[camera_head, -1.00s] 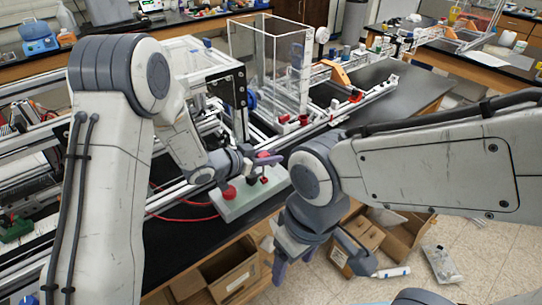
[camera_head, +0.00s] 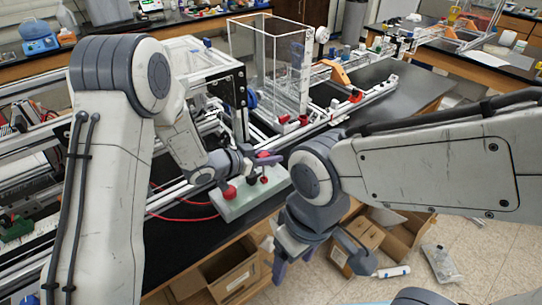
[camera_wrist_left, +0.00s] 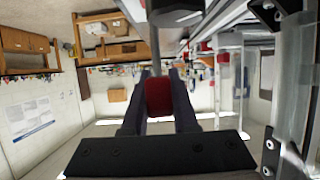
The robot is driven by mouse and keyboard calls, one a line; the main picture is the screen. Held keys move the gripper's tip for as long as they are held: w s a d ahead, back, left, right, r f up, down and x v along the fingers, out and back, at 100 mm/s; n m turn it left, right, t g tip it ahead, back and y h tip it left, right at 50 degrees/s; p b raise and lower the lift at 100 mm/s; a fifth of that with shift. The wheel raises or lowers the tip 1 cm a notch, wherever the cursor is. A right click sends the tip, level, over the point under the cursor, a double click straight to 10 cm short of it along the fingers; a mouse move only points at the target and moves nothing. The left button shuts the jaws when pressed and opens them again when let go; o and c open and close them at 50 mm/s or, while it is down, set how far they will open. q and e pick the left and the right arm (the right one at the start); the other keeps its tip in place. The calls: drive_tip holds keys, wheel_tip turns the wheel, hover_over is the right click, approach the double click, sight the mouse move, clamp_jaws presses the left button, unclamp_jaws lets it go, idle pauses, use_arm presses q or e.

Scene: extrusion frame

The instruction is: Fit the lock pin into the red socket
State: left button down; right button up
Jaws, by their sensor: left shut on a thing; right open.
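My left gripper (camera_head: 266,162) is over a pale green block (camera_head: 245,204) on the black bench. In the left wrist view its fingers are shut on a red cylindrical part (camera_wrist_left: 158,95), which I take to be the lock pin's grip. A grey rod and dark round end (camera_wrist_left: 176,12) show above it. A red round piece (camera_head: 229,193) stands on the block's left part, and a smaller red piece (camera_head: 264,180) shows under the gripper. I cannot tell which is the socket, or whether the pin touches it. My right gripper (camera_head: 322,272) is open and empty, off the bench's front edge.
An aluminium extrusion frame (camera_head: 185,185) runs behind the block, with a clear-walled box (camera_head: 272,65) on it. A red cable (camera_head: 185,217) lies on the bench left of the block. Open cardboard boxes (camera_head: 228,272) are below the bench edge.

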use_arm(q)
drive_tip(key=shift+f+b, duration=1)
drive_tip(key=shift+f, duration=0.25)
drive_tip(key=c, duration=0.6)
unclamp_jaws()
drive_tip(key=shift+a, duration=0.1)
drive_tip(key=b+v, duration=0.1)
drive_tip(key=v, duration=0.9)
drive_tip(key=shift+s, duration=0.15)
